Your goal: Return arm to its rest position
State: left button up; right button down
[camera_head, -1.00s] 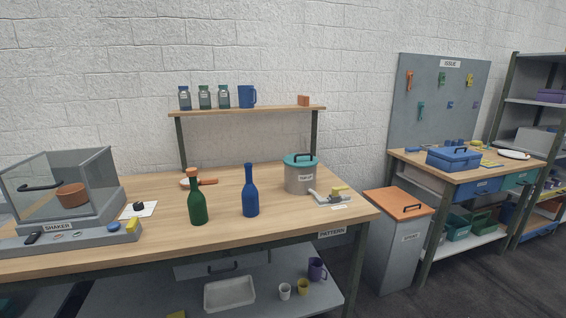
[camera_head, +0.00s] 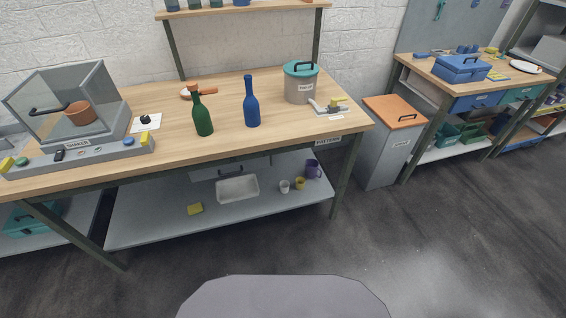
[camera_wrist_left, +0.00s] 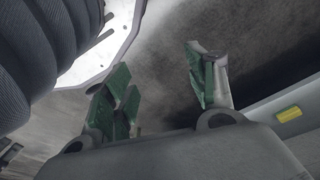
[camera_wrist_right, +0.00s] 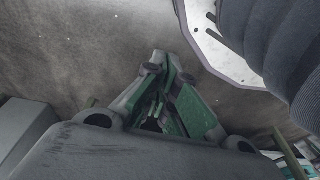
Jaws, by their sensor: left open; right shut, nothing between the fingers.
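In the left wrist view my left gripper (camera_wrist_left: 165,88) has its green-padded fingers spread wide apart, with only floor between them. In the right wrist view my right gripper (camera_wrist_right: 168,85) has its fingers together with nothing visible between them. Neither gripper shows in the head view. Both hang over the dark floor near my own body, clear of the workbench. The green bottle (camera_head: 202,112) and the blue bottle (camera_head: 251,103) stand upright on the wooden workbench (camera_head: 170,140).
The shaker box (camera_head: 75,105) is at the bench's left. A grey lidded pot (camera_head: 299,86) stands toward the right. A grey bin with an orange lid (camera_head: 393,112) stands right of the bench, beside a second table (camera_head: 438,69). The floor in front (camera_head: 400,240) is clear.

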pick_arm(q)
jog(key=s+a+r+p, duration=0.1)
jog(key=s+a+p, duration=0.2)
jog(key=s+p, duration=0.5)
jog(key=s+a+r+g+p, duration=0.1)
jog(key=s+a+p, duration=0.2)
jog(key=s+p, duration=0.5)
jog(key=shift+s+y, duration=0.4)
jog(key=shift+s, duration=0.6)
pick_arm(e)
jog(key=s+d+r, duration=0.1)
jog(key=s+d, duration=0.2)
jog(key=s, duration=0.6)
jog(key=s+d+r+g, duration=0.1)
jog(key=s+d, duration=0.2)
jog(key=s, duration=0.6)
jog(key=shift+h, duration=0.4)
